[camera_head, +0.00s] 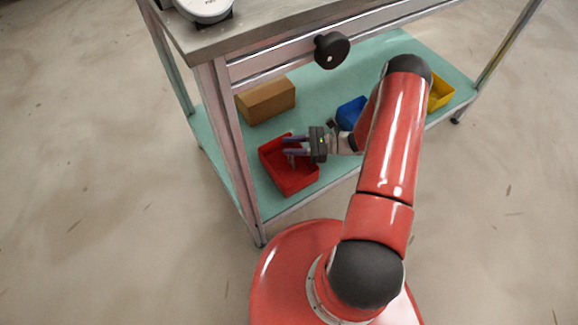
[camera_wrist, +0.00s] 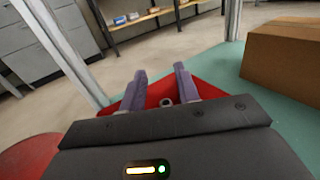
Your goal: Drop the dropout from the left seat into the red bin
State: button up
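The red bin (camera_head: 289,181) stands on the green lower shelf, and its red inside also shows in the wrist view (camera_wrist: 160,88). My gripper (camera_head: 287,145) reaches over the bin from the right, with its two fingers apart. In the wrist view my gripper (camera_wrist: 160,86) shows a clear gap between the fingertips. A small grey part with a round end, seemingly the dropout (camera_wrist: 166,102), shows between and beyond the fingers against the red. A grey bit also shows just below the fingers in the head view (camera_head: 291,159). I cannot tell whether it rests on the bin floor.
A cardboard box (camera_head: 265,101) stands behind the bin on the shelf (camera_head: 315,93). A blue bin (camera_head: 351,113) and a yellow bin (camera_head: 439,92) stand to the right. The table top and a black knob (camera_head: 331,50) are above. A table leg (camera_head: 231,150) is just left of the bin.

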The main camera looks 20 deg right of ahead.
jog(key=shift+o, duration=0.5)
jog(key=shift+d, duration=0.1)
jog(key=b+v, duration=0.1)
jog(key=v, duration=0.6)
jog(key=shift+d, duration=0.3)
